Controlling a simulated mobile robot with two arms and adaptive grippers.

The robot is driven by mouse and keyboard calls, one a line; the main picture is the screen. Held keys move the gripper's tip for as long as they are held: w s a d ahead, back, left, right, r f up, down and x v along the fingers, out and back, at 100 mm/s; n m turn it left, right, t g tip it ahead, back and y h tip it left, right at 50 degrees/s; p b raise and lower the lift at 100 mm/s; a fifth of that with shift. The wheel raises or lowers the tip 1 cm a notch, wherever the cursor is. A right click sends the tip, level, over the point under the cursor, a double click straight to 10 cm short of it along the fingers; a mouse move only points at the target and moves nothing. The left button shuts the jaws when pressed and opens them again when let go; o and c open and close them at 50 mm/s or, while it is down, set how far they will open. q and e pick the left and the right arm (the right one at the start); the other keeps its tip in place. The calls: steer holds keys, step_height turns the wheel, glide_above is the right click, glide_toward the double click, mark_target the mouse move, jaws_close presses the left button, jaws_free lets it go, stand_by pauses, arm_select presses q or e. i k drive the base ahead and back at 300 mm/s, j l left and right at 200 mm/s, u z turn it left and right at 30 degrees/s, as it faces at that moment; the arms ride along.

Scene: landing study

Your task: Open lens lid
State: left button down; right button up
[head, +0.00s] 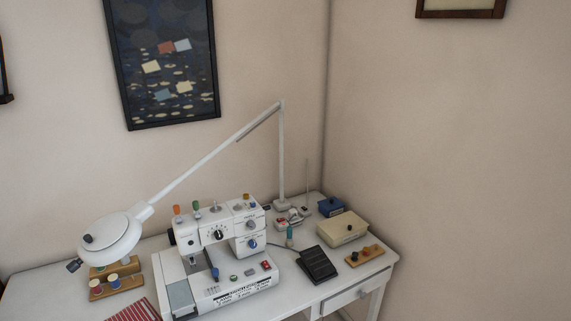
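A white magnifier lamp head (108,236) hangs at the left end of a long jointed arm, over the left part of the white table. A round lid with a small dark knob (89,239) covers its top and looks closed. A dark handle (73,266) sticks out at the lower left of the lamp head. Neither of my grippers shows in the head view.
A white sewing machine (215,235) stands mid-table, close right of the lamp head. Spool racks (118,284) lie below the lamp head. A black pedal (314,264), a cream box (343,229) and a blue box (330,207) sit to the right. The lamp arm (205,167) slants above the machine.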

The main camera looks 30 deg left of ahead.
mark_target(105, 232)
steer(key=u, duration=2.1)
